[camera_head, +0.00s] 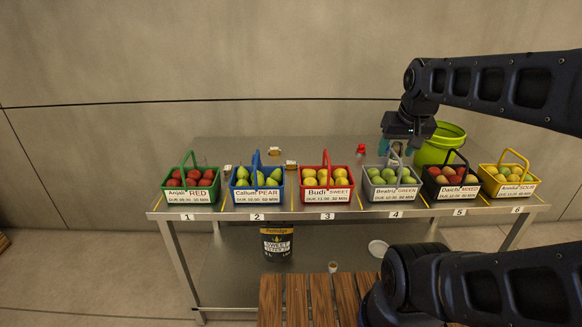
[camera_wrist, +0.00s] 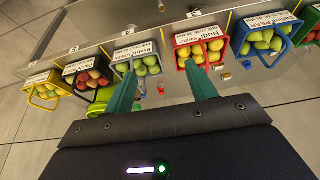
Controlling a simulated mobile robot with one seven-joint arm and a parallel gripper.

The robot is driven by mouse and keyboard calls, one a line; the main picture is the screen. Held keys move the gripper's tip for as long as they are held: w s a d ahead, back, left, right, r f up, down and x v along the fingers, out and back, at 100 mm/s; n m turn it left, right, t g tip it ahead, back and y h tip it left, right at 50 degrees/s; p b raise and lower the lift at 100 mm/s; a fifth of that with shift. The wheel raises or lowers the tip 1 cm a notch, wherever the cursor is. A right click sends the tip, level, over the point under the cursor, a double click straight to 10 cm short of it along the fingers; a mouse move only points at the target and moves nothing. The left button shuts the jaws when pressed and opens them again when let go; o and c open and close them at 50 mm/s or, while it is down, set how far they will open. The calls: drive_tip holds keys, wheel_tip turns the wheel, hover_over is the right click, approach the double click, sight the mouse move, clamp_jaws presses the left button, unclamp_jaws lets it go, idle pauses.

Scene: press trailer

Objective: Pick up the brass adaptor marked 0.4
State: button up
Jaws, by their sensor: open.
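Two small brass-coloured pieces with pale labels stand on the steel table behind the baskets: one piece (camera_head: 275,152) further back, the other piece (camera_head: 290,165) nearer and slightly right. Their markings are too small to read, so I cannot tell which is marked 0.4. My gripper (camera_head: 397,148) is open and empty, above the table's right half behind basket 4, well right of both pieces. Its teal fingers also show in the wrist view (camera_wrist: 161,82).
Handled fruit baskets line the table's front edge, including a red one (camera_head: 327,188) and a blue one (camera_head: 257,189). A lime bucket (camera_head: 440,146) stands close right of my gripper. A small red object (camera_head: 361,150) stands between. The table's back left is clear.

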drive_tip(key=w+a+r+m+g, duration=0.1)
drive_tip(key=w+r+m, duration=0.1)
drive_tip(key=w, duration=0.5)
drive_tip(key=m+g+h, duration=0.4)
drive_tip(key=m+h, duration=0.1)
drive_tip(key=m, duration=1.1)
hover_over(290, 163)
drive_tip(key=a, duration=0.4)
wheel_tip(290, 163, down, 23)
drive_tip(key=shift+n+t+y, duration=0.3)
drive_tip(key=x, duration=1)
drive_tip(key=shift+f, duration=0.35)
drive_tip(key=c, duration=1.1)
drive_tip(key=shift+r, duration=0.1)
